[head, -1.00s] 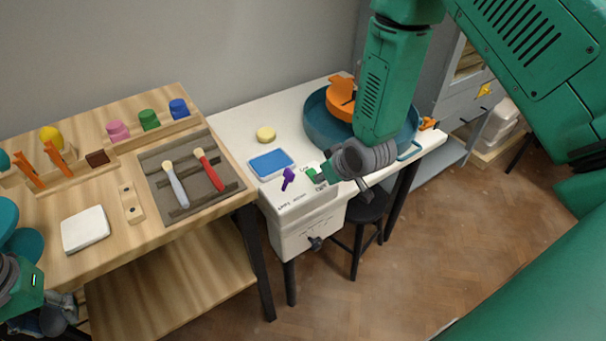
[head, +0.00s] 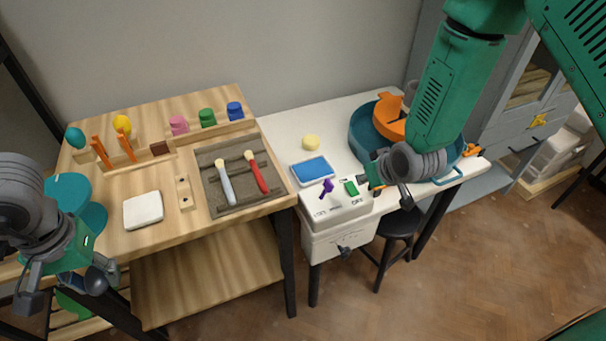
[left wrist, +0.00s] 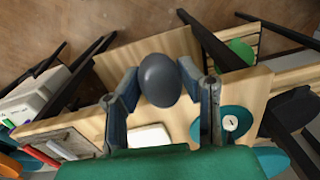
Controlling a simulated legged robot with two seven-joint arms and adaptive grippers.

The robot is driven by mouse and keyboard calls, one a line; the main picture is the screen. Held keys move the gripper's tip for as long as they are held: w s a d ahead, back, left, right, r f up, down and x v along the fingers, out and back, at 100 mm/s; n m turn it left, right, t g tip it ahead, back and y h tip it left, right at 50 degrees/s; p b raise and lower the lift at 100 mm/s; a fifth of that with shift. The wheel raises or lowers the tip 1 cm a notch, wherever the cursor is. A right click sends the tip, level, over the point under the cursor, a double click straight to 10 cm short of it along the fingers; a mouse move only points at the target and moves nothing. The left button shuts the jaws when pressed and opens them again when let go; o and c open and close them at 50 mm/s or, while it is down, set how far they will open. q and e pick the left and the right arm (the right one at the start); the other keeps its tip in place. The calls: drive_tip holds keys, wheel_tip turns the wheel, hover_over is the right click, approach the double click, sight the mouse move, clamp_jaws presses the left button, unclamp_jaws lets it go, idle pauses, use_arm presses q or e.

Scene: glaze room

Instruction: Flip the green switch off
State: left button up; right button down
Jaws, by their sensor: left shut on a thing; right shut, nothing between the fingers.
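The green switch (head: 350,188) sits on top of a white control box (head: 335,222) at the front of the white table, right of a purple switch (head: 327,187). I cannot surely tell its position from its tilt. My right gripper (head: 388,192) is shut and empty, just right of the green switch, with a small gap seeming to show between them. My left gripper (head: 68,290) is at the far left, by the wooden table's edge. It is shut on a dark grey rounded object (left wrist: 160,80), seen between its fingers in the left wrist view.
A blue-topped tray (head: 312,170) and a yellow round piece (head: 310,142) lie behind the box. A teal basin (head: 364,135) with an orange piece stands behind my right gripper. The wooden table (head: 150,240) holds brushes, a white block and several knobs. A dark stool stands below.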

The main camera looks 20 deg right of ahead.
use_arm(q)
drive_tip(key=shift+r, duration=0.15)
use_arm(e)
drive_tip(key=s+r, duration=0.5)
drive_tip(key=s, duration=0.3)
drive_tip(key=shift+d+r, duration=0.3)
drive_tip(key=shift+r, duration=0.1)
drive_tip(key=shift+s+f, duration=0.1)
